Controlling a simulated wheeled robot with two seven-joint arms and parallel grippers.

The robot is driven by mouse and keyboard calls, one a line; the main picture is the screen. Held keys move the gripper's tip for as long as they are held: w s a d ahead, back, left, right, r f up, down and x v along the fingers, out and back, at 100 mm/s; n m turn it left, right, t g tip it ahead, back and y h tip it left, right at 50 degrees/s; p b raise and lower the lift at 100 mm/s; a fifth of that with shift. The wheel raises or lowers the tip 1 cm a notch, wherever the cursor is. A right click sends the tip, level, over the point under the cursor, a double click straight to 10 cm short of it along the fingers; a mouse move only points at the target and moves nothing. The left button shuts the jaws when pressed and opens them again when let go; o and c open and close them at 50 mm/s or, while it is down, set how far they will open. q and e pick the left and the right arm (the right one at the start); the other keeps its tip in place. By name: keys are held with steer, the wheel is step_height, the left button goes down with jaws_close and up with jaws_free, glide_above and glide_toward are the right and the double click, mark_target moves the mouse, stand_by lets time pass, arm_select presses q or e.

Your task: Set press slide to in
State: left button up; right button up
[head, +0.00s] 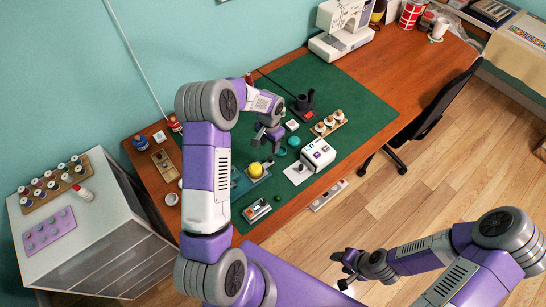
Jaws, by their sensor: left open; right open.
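A small white boxy device (318,153) with dark markings stands on the green mat, right of centre. A pale flat plate (297,173) with a small dark knob lies at its left front side; this looks like the press and its slide, pulled out, but the detail is too small to be sure. My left gripper (270,141) is open and empty above the mat, up and left of the white device, apart from it. My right gripper (343,277) is open and empty over the floor, in front of the table edge and well away from the device.
On the green mat (365,110) stand a yellow dome on a blue base (257,171), a teal round piece (294,141), a black holder (304,103), a wooden rack (328,124) and a small grey device (258,210). A sewing machine (343,28) stands behind. A black chair (430,110) is at right.

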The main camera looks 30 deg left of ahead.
mark_target(271, 158)
arm_select(q)
steer(key=shift+w+f+b, duration=0.15)
steer(key=shift+f+b, duration=0.2)
steer(key=shift+f, duration=0.5)
step_height(271, 158, down, 7)
jaws_close()
